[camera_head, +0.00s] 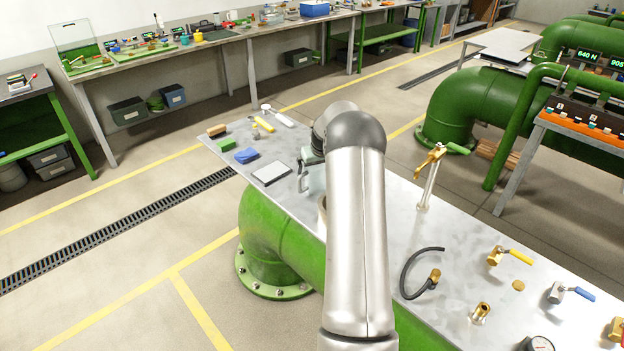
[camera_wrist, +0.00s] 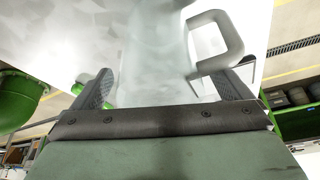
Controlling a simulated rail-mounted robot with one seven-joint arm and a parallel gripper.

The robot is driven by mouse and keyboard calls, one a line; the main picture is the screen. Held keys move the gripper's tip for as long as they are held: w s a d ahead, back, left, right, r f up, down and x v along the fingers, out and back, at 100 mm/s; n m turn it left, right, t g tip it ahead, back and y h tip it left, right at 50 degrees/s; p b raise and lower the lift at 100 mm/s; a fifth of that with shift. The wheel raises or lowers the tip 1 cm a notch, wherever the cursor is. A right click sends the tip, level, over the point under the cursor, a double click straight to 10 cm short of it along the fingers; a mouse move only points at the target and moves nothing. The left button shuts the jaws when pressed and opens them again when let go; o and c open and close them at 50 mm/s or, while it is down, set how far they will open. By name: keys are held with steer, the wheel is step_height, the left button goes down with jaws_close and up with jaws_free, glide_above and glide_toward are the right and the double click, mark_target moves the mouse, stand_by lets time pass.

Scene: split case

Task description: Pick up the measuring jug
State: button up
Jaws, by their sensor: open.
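The measuring jug (camera_wrist: 155,45) is pale and translucent, and fills the middle of the wrist view. Its looped handle (camera_wrist: 237,40) is on the right side. My gripper (camera_wrist: 170,85) is open, with one dark finger at the left of the jug and the other at the right, near the handle's lower end. I cannot tell whether either finger touches it. In the head view, the jug (camera_head: 316,180) stands on the grey bench top, partly hidden behind my arm. My gripper is mostly hidden there too.
The bench top (camera_head: 390,215) carries a grey-white pad (camera_head: 271,173), a blue cloth (camera_head: 246,155) and a brown brush (camera_head: 217,130) to the left of the jug. A brass tap on a post (camera_head: 428,180), a black hose (camera_head: 408,270) and valves (camera_head: 497,255) are on the right.

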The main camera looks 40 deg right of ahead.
steer(key=c, duration=1.1)
steer(key=shift+r, duration=0.1)
